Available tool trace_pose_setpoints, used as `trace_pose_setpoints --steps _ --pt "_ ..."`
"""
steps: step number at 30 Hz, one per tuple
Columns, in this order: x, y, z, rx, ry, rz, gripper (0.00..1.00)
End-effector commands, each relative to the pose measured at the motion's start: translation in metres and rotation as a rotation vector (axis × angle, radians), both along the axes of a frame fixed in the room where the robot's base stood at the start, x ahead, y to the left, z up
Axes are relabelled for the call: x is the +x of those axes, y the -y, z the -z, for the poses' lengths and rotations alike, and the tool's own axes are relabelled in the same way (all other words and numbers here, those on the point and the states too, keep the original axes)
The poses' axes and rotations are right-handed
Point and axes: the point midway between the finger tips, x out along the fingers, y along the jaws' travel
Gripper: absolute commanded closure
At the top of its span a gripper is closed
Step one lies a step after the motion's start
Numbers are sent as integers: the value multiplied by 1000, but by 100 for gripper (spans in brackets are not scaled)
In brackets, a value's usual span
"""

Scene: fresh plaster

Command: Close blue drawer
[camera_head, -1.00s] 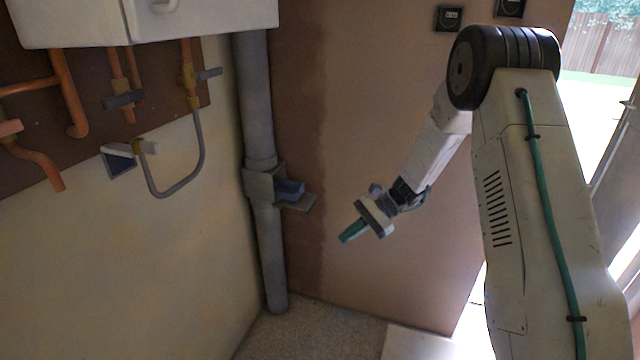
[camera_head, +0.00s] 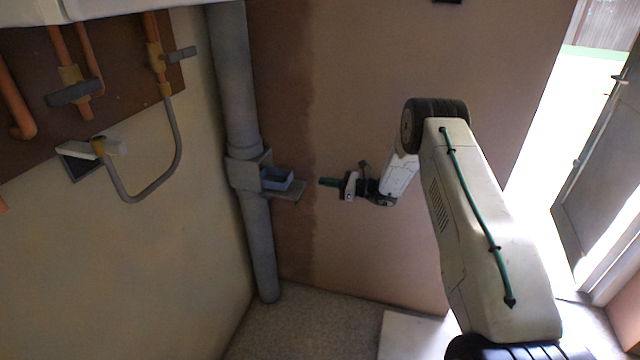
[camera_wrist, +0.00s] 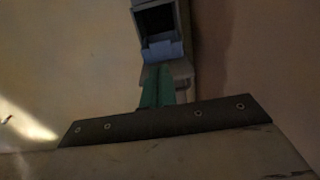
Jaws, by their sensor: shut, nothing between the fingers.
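The blue drawer (camera_head: 276,179) sits in a grey holder on the grey vertical pipe and sticks out to the right over a small grey shelf. Its open top shows. My gripper (camera_head: 322,182) has green fingers, shut and empty, pointing left at the drawer from the right. A gap lies between the fingertips and the drawer in the head view. In the wrist view the blue drawer front (camera_wrist: 163,52) is just beyond the green fingers (camera_wrist: 158,72), with the dark inside of the grey holder behind it. Whether they touch cannot be told there.
The grey pipe (camera_head: 263,250) runs down the room's corner. Copper pipes and a grey hose (camera_head: 172,145) are on the left wall. The plaster wall behind my arm is bare. An open doorway lies at the right.

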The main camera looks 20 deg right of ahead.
Motion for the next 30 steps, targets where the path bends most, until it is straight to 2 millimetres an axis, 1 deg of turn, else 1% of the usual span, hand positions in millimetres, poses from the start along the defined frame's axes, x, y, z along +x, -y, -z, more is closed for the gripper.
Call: trace_pose_setpoints --steps 1,6,9,13,19,30 --pt "6 -11 0 -1 1 -5 100" --pt "28 -41 0 -1 1 -5 100" --pt "39 -57 1 -1 0 -5 100" --pt "51 -73 0 -1 1 -5 100" --pt "59 -85 0 -1 -1 -5 100" --pt "60 -87 0 -1 0 -6 100"
